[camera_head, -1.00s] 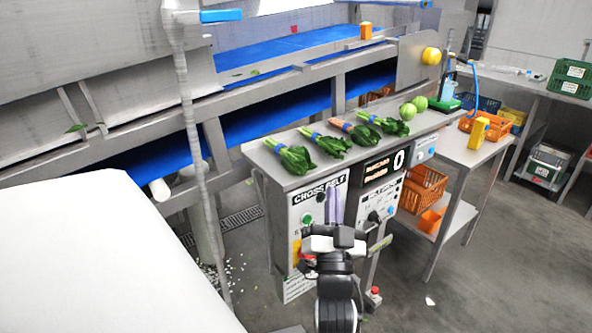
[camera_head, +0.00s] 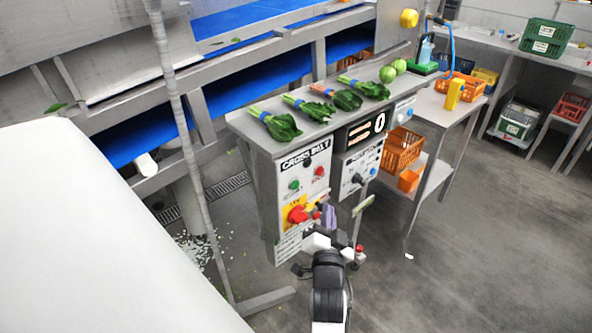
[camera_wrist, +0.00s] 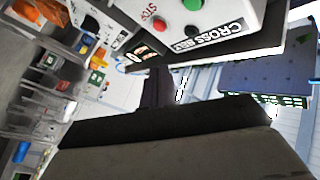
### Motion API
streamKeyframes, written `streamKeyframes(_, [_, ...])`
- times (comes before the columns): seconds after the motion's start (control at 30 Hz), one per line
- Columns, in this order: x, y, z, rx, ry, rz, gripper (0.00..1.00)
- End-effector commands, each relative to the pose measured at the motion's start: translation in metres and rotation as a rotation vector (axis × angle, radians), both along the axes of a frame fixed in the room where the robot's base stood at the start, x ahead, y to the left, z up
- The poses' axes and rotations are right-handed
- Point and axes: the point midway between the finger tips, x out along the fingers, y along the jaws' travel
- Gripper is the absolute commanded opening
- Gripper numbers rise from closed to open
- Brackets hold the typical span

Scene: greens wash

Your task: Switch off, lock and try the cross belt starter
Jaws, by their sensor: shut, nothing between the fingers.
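The cross belt starter (camera_head: 306,186) is a light grey box under the bench, labelled CROSS BELT. It has a green button (camera_head: 294,185), a red button (camera_head: 319,171) and a red rotary switch (camera_head: 297,214) on a yellow plate. The wrist view shows its label (camera_wrist: 215,34), red button (camera_wrist: 159,28) and green button (camera_wrist: 192,4) tilted at the top; the rotary switch is not visible there. My gripper (camera_head: 327,213) is shut and empty, in front of the box just right of the switch. I cannot tell whether it touches. No lock can be made out clearly.
Bunched greens (camera_head: 282,127) and round green vegetables (camera_head: 388,74) lie on the bench above. A second control panel (camera_head: 357,170) with a display reading 0 stands to the right. Orange crates (camera_head: 402,151) sit under a side table. Open floor lies to the right.

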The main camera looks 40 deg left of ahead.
Motion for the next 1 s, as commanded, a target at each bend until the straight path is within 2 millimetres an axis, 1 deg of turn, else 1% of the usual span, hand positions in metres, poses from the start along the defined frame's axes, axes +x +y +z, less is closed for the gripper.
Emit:
streamKeyframes(0.17, [0.001, 0.02, -0.002, 0.002, -0.003, 0.003, 0.0])
streamKeyframes(0.4, [0.004, 0.055, -0.002, 0.003, -0.004, 0.004, 0.0])
streamKeyframes(0.6, [0.006, 0.075, -0.002, 0.002, -0.002, 0.002, 0.0])
streamKeyframes(0.8, [0.006, 0.084, 0.0, 0.001, -0.002, 0.001, 0.0])
streamKeyframes(1.0, [0.006, 0.084, 0.0, 0.001, -0.001, 0.0, 0.0])
